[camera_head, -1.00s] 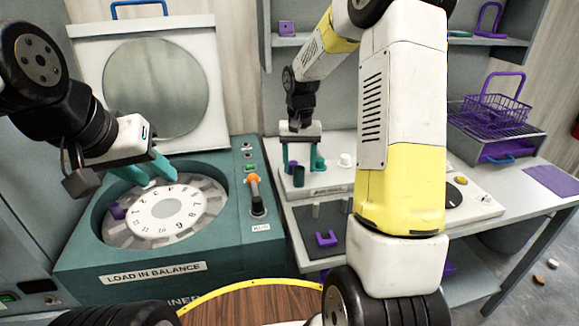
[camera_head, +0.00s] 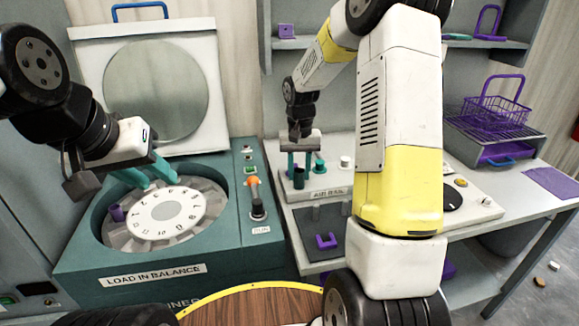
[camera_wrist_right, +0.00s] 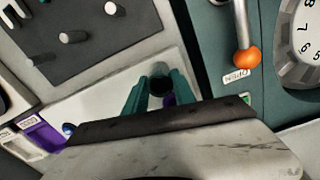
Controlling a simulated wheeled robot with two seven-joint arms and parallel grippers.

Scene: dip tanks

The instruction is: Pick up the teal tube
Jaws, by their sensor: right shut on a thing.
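The teal tube (camera_head: 299,179) is dark teal and stands upright at the left of the white station on the bench. My right gripper (camera_head: 299,166) points down from above and is shut on it, one teal finger on each side. In the right wrist view, the tube's dark round top (camera_wrist_right: 161,85) shows between the two fingers (camera_wrist_right: 160,92); its lower part is hidden there. My left gripper (camera_head: 152,176) is open and empty above the teal machine's numbered rotor.
A purple piece (camera_head: 117,212) sits in the rotor's left side. A teal piece (camera_head: 319,167) and a white knob (camera_head: 345,161) are just right of the tube. A dark mat (camera_head: 318,238) with grey pegs and a purple holder (camera_head: 326,241) lies in front. An orange-topped lever (camera_head: 251,182) stands left.

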